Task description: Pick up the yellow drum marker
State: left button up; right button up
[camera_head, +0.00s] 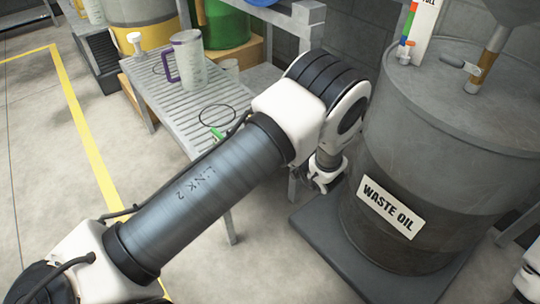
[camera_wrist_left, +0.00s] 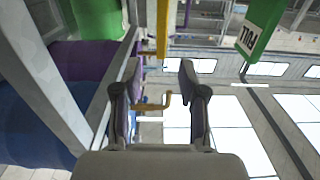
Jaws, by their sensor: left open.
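I cannot clearly make out a yellow drum marker. A strip of small coloured pieces (camera_head: 408,32) stands on a white gauge board (camera_head: 425,30) on the waste oil drum (camera_head: 440,130); its red, blue and green parts show, yellow is too small to tell. In the left wrist view my left gripper (camera_wrist_left: 160,75) is open, with nothing between its fingers. In the head view its arm reaches in from the left, ending at the wrist between the bench and the waste oil drum; the fingers are hidden there.
The grey slatted bench (camera_head: 165,100) holds a purple-handled jug (camera_head: 190,62) and a dark wire loop (camera_head: 217,115). Yellow (camera_head: 140,15) and green (camera_head: 222,25) drums stand behind. The waste oil drum rests on a dark base (camera_head: 330,255). Floor is clear at left.

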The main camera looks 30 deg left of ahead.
pick_arm(q)
jog(key=w+a+f+b, duration=0.1)
jog(key=a, duration=0.1)
jog(key=a+f+b, duration=0.1)
jog(key=a+b, duration=0.1)
jog(key=w+a+b, duration=0.1)
jog(key=a+b, duration=0.1)
jog(key=shift+w+a+f, duration=0.35)
jog(key=shift+f, duration=0.05)
jog(key=shift+a+r, duration=0.15)
jog(key=shift+r, duration=0.05)
grip_shut()
pick_arm(e)
notch_tip(320, 180, down, 8)
jog(key=shift+r, duration=0.25)
